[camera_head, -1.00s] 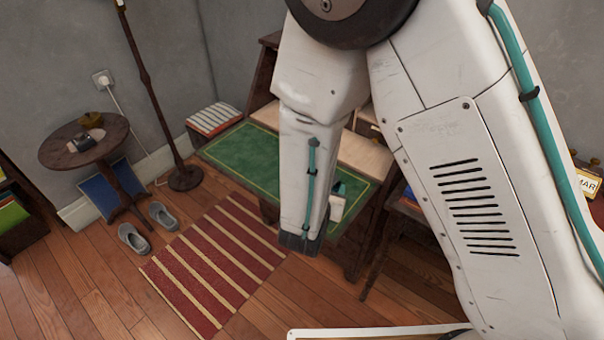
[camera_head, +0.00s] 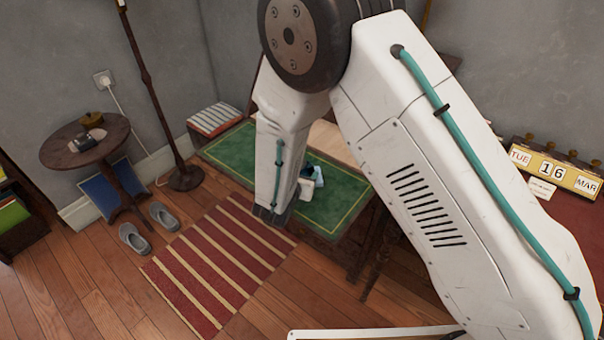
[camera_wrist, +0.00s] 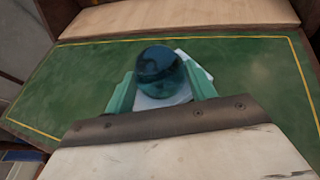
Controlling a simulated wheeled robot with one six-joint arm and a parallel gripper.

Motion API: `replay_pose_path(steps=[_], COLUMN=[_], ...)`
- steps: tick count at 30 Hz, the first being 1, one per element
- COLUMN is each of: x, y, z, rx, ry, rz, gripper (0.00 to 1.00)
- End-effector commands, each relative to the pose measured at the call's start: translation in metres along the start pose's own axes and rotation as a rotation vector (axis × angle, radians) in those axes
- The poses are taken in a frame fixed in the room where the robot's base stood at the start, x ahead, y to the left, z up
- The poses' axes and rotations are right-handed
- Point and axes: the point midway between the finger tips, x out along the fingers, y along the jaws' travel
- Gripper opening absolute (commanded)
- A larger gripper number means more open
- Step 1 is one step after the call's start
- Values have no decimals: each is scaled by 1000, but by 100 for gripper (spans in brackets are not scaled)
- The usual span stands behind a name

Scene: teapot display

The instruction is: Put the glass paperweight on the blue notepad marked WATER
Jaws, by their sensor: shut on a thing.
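The glass paperweight (camera_wrist: 160,62), a dark blue-teal ball, is between the teal fingers of my gripper (camera_wrist: 158,74) in the wrist view. My gripper is shut on it. Behind and below the ball lies a pale blue-white pad (camera_wrist: 198,64) on the green desk mat. The ball and fingers hide much of the pad, and no marking on it can be read. I cannot tell whether the ball touches it.
The green mat (camera_head: 226,151) with a yellow border covers the desk top and is clear on its left. A raised wooden ledge (camera_wrist: 190,16) runs along the back. A calendar (camera_head: 553,170) stands at right. A round table (camera_head: 72,152) is at left.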

Motion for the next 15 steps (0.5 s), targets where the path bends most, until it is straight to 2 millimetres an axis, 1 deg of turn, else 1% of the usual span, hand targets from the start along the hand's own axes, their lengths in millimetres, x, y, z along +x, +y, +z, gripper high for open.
replay_pose_path(steps=[7, 8, 9, 10, 15], x=[1, 1, 0, 0, 0], y=[0, 0, 0, 0, 0], z=[-1, -1, -1, -1, -1], rx=[1, 1, 1, 1, 1], ry=[-1, 0, 0, 0, 0], rz=[0, 1, 1, 0, 0], gripper=[24, 61, 72, 77, 77])
